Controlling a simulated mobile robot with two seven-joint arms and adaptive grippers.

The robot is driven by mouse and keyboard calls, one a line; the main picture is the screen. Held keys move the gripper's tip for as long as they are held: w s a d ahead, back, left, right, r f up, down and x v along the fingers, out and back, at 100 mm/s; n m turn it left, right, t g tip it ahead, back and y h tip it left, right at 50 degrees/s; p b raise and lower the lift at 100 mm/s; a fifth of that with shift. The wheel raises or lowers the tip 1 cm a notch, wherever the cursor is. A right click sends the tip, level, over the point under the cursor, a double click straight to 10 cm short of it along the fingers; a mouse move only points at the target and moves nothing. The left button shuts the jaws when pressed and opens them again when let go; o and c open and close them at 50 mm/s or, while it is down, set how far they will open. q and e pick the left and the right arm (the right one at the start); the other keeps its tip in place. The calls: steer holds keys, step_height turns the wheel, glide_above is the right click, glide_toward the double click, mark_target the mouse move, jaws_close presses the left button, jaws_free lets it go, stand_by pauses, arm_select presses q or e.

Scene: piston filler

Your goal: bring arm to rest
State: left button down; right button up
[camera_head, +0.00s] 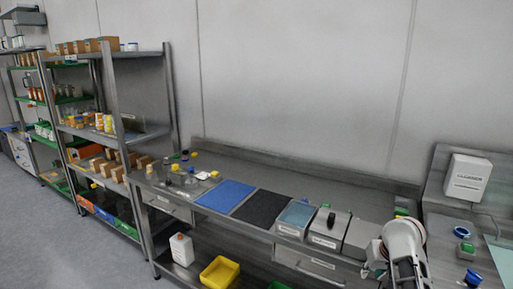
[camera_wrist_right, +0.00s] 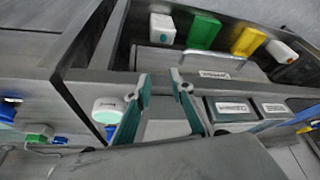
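My right arm (camera_head: 404,240) shows at the lower right of the head view, as white rounded links in front of the steel bench. Its gripper (camera_head: 374,271) is partly hidden by the arm there. In the right wrist view the right gripper's (camera_wrist_right: 163,92) two teal-padded fingers stand apart, with nothing between them. Behind them are the bench front and labelled boxes. My left gripper is in neither view.
The steel bench (camera_head: 320,187) carries a blue mat (camera_head: 225,196), a black mat (camera_head: 262,208) and labelled boxes (camera_head: 328,227). A white box (camera_head: 467,178) stands on the right. A yellow bin (camera_head: 220,273) and white canister (camera_head: 181,249) sit below. Shelves (camera_head: 110,115) stand left; floor there is clear.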

steer(key=s+a+f+n+t, duration=0.1)
steer(key=s+a+f, duration=0.1)
steer(key=s+f, duration=0.6)
steer(key=s+a+f+n+t, duration=0.2)
steer(key=s+f, duration=0.5)
steer(key=f, duration=0.3)
steer(key=s+a+n+t+y, duration=0.1)
steer(key=s+a, duration=0.4)
steer(key=s, duration=0.3)
steer(key=s+a+n+t+y, duration=0.1)
steer(key=s+a, duration=0.4)
steer(key=s, duration=0.4)
steer(key=shift+f+n+t+y, duration=0.3)
steer(key=shift+f, duration=0.05)
